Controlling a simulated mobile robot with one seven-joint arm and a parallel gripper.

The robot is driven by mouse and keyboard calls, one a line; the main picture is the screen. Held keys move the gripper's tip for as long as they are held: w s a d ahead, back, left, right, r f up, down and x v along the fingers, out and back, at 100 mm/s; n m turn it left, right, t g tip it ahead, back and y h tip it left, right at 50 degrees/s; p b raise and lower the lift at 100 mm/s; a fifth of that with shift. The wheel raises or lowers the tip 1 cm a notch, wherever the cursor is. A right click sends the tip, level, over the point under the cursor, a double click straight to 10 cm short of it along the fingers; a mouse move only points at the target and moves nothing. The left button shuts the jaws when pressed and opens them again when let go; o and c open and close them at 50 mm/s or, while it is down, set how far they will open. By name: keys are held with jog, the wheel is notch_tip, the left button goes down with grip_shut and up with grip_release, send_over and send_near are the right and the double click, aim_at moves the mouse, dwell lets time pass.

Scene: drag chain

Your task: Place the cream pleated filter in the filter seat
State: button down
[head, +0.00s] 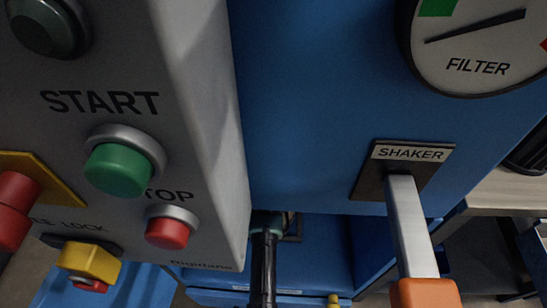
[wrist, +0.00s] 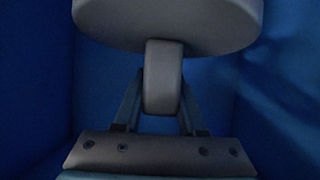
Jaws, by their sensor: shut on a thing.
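In the wrist view my gripper (wrist: 162,84) has its two fingers closed on either side of a grey, rounded grip tab (wrist: 163,95). The tab joins a wide, grey, round-edged body (wrist: 168,22) at the top of the picture, which is cut off by the frame. No cream pleats show, so I cannot tell for sure that this is the filter. Blue walls stand around it in dim light. The filter seat cannot be made out in either view. In the head view, my dark arm reaches in under the blue cabinet, and the gripper's hold is hidden there.
The blue cabinet (head: 310,110) carries a FILTER gauge (head: 478,45) and a SHAKER lever (head: 408,225) with an orange grip. At left, a grey control panel (head: 190,60) has a green START button (head: 118,170), a red stop button (head: 167,232) and a yellow lock (head: 88,262).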

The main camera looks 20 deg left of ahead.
jog(key=shift+f, duration=0.25)
jog(key=c, duration=0.9)
grip_release()
jog(key=shift+f, duration=0.2)
jog(key=o, duration=0.4)
jog(key=shift+s+r, duration=0.2)
jog(key=shift+r, duration=0.1)
jog(key=p+v, duration=0.3)
jog(key=v, duration=0.7)
jog(key=shift+s+d+r+p, duration=0.15)
jog(key=shift+s+p, duration=0.05)
jog(key=shift+p, duration=0.2)
jog(key=shift+s+d+r, duration=0.1)
jog(key=shift+s+r, duration=0.1)
jog(key=shift+s, duration=0.3)
